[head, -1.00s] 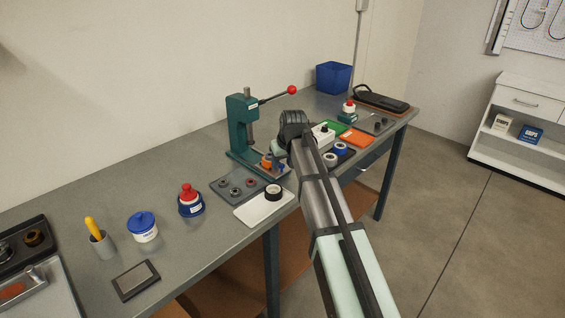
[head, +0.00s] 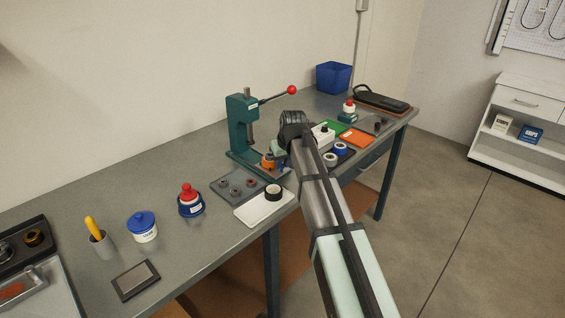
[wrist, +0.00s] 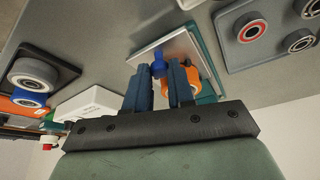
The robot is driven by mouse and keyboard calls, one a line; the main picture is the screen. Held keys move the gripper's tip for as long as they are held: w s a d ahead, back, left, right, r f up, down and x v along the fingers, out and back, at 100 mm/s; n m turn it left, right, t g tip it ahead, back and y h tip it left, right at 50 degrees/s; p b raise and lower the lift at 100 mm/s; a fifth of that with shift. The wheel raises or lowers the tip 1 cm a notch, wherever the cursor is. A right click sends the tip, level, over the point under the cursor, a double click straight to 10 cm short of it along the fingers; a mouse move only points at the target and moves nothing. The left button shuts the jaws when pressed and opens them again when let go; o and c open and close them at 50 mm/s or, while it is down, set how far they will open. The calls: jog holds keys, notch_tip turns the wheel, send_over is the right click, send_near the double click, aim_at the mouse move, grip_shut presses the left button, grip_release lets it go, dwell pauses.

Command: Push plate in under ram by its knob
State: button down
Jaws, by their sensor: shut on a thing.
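The teal arbor press (head: 240,128) stands on the bench with its grey ram (head: 249,132) and a red-ended lever. A pale metal plate (wrist: 160,47) lies at the press base, which shows teal beside it in the wrist view. An orange part (head: 268,160) stands on the plate; it also shows in the wrist view (wrist: 194,76), partly behind a finger. My gripper (wrist: 158,72) is shut on the plate's blue knob (wrist: 158,63), one finger on each side.
A grey tray with bearings (head: 226,187) and a white pad with a black ring (head: 250,216) lie in front of the press.

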jog(key=w+a, duration=0.7)
jog(key=shift+w+a, duration=0.35)
jog(key=shift+a, duration=0.05)
jog(key=c, duration=1.3)
grip_release()
jog(key=shift+w+a, duration=0.1)
jog(key=o, duration=0.3)
jog(key=v, duration=1.4)
